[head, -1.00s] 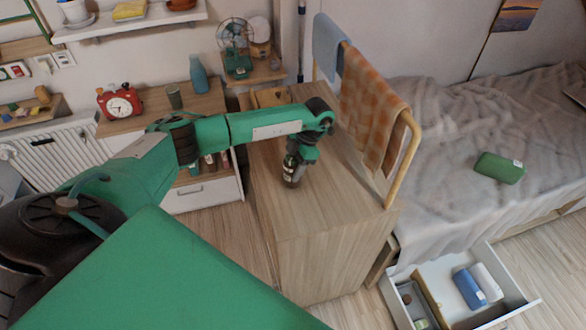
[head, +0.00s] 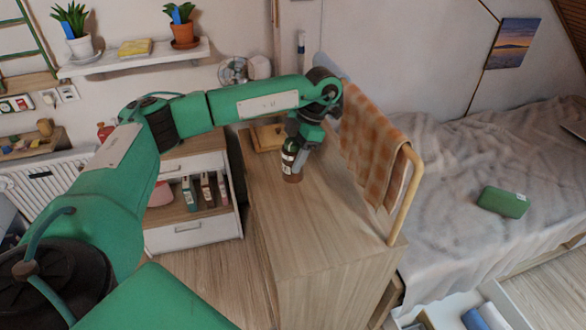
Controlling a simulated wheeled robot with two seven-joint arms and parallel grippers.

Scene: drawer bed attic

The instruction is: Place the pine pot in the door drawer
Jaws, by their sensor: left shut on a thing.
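My left gripper (head: 303,140) is shut on a dark bottle-like thing (head: 289,160) with a pale label and a reddish-brown lower end. It holds it upright over the wooden cabinet top (head: 325,210); I cannot tell whether it touches the top. None of the things in view is clearly marked as the pine pot. An open white drawer (head: 460,305) under the bed is partly cut off at the bottom right. My right gripper is not in view.
A towel rail (head: 407,205) with an orange checked towel (head: 372,150) stands along the cabinet's right side. A small wooden box (head: 268,137) lies at its back. A green case (head: 503,201) lies on the bed. Potted plants stand on the wall shelf (head: 140,58).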

